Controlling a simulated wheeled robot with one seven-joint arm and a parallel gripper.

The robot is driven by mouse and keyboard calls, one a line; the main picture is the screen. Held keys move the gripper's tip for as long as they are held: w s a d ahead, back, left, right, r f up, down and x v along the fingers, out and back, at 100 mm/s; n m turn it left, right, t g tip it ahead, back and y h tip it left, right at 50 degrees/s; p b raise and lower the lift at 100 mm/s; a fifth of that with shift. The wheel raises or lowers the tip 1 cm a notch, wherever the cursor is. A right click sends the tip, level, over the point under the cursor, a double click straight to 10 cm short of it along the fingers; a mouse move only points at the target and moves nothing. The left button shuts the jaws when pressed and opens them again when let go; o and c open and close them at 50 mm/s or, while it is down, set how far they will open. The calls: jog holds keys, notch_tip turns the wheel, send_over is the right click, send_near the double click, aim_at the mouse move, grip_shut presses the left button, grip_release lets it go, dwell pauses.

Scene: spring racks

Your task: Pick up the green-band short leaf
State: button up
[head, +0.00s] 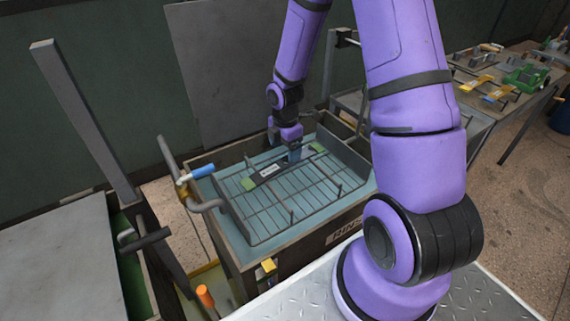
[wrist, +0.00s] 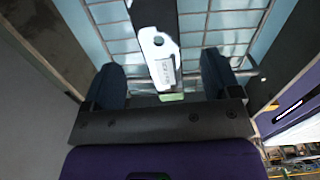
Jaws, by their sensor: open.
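The green-band short leaf (head: 268,172) is a flat dark bar with a pale label and green at its end. In the head view it lies on the wire rack (head: 262,222) inside a blue-lined box. Another green patch (head: 317,147) shows just beyond my gripper; I cannot tell if it is the same leaf. My gripper (head: 294,157) points down over the rack, at the right part of the leaf. In the wrist view the leaf (wrist: 158,45) runs between the two spread fingers of my gripper (wrist: 163,80), with gaps on both sides. Contact is not visible.
The rack's upright wires and the box walls (head: 228,262) surround the leaf. A tall grey post (head: 85,120) rises at left. A bench (head: 520,75) with tools stands at far right.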

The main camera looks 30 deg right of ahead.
aim_at(284, 162)
jog(key=shift+w+f, duration=0.1)
jog(key=shift+f, duration=2.6)
jog(key=c, duration=1.2)
jog(key=shift+c, duration=0.4)
jog(key=shift+r, duration=0.15)
